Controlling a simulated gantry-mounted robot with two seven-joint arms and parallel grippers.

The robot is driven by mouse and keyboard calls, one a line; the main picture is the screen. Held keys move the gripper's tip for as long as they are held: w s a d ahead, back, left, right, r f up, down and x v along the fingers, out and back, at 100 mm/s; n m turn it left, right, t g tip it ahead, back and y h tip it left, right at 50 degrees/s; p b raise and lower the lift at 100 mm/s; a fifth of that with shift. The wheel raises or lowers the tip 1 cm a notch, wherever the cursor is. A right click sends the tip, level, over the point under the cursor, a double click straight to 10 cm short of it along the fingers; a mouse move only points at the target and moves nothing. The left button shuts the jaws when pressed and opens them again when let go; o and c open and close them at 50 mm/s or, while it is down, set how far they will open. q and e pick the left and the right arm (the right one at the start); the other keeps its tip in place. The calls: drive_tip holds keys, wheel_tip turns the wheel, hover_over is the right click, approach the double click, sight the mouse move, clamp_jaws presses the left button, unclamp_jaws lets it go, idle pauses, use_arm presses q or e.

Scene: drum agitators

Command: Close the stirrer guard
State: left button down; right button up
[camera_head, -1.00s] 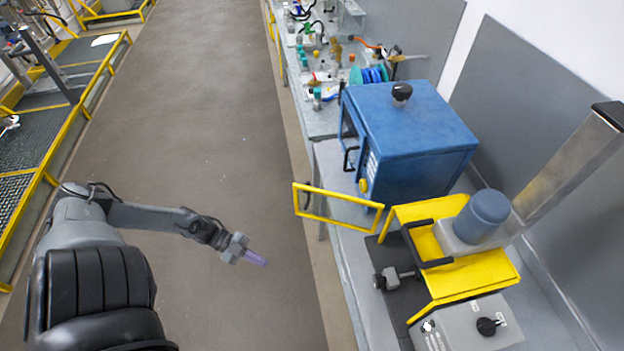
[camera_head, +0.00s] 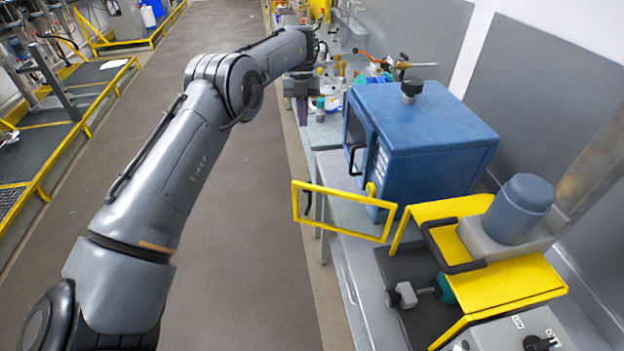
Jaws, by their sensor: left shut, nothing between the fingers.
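The stirrer guard (camera_head: 342,236) is a yellow rectangular frame. It stands swung open to the left of the yellow stirrer housing (camera_head: 500,285), out past the bench's front edge. A blue-grey motor (camera_head: 520,208) sits on top of the housing, with a black handle (camera_head: 452,255) at its front. My left arm reaches up from the lower left, and my left gripper (camera_head: 302,112) points down beyond the guard, near the bench edge. It is shut and empty, well apart from the guard. My right gripper is out of view.
A blue cabinet (camera_head: 425,140) with a black knob stands behind the guard. Bottles and tools crowd the far bench. A grey control box (camera_head: 530,335) is at the lower right. The floor aisle (camera_head: 260,250) left of the guard is clear.

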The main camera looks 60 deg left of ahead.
use_arm(q)
drive_tip(key=s+d+f, duration=0.2)
drive_tip(key=d+f, duration=0.6)
drive_tip(key=f, duration=0.4)
drive_tip(key=shift+f+m+g+y, duration=0.25)
drive_tip(key=shift+m+g+y, duration=0.05)
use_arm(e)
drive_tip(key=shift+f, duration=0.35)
use_arm(q)
drive_tip(key=shift+s, duration=0.1)
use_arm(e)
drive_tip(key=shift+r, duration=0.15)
